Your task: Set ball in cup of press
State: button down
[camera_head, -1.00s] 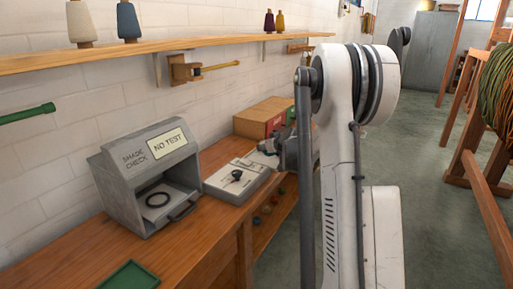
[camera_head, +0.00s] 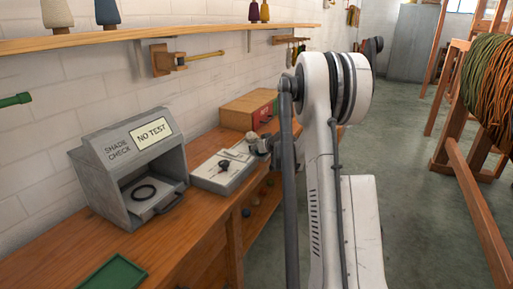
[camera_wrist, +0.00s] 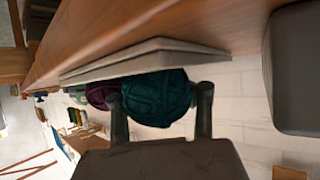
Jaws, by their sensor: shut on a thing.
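A teal yarn ball (camera_wrist: 158,97) sits between the two fingers of my gripper (camera_wrist: 160,92) in the wrist view. My gripper is shut on it. A flat grey slab (camera_wrist: 145,62) lies beside the ball on the bench edge; I cannot tell whether they touch. In the head view a low pale device with a black knob (camera_head: 224,169), perhaps the press, stands on the bench. Its cup is not clearly made out.
A grey shade-check box (camera_head: 135,170) stands left of the device on the wooden bench (camera_head: 185,235). A red and brown box (camera_head: 248,109) is behind. A green tray (camera_head: 115,272) lies in front. A maroon ball (camera_wrist: 101,94) shows beyond the teal one. A shelf (camera_head: 160,33) runs above.

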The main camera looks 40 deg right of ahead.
jog(key=shift+f, duration=0.2)
jog(key=c, duration=1.1)
grip_release()
jog(key=shift+r, duration=0.2)
